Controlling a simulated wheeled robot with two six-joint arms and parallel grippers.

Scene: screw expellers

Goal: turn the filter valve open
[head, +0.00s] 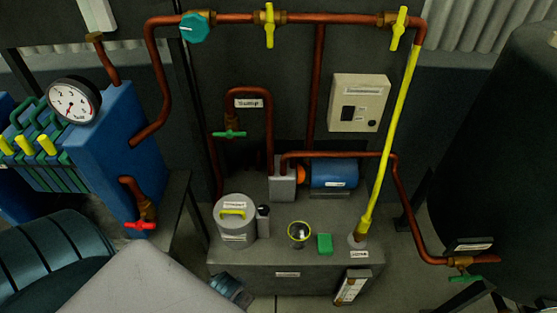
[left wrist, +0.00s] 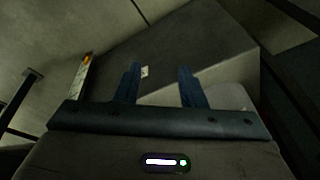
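Several valves show in the head view, and their labels are too small to read, so I cannot tell which is the filter valve. A teal round knob (head: 195,27) and two yellow lever handles, one in the middle (head: 269,25) and one at the right (head: 399,28), sit on the top copper pipe. A green handle (head: 229,134) is below a looped pipe, a red handle (head: 140,225) is by the blue filter press (head: 105,130), and another green handle (head: 465,278) is at lower right. My left gripper (left wrist: 157,66) is open and empty in the left wrist view. My right gripper is not in view.
A grey tank bench (head: 285,265) carries a lidded pot (head: 234,218), a yellow-rimmed funnel (head: 299,234), a green block (head: 325,243) and a pump with a blue motor (head: 334,174). A yellow hose (head: 388,145) slants down at right. A dark tank (head: 500,130) stands far right.

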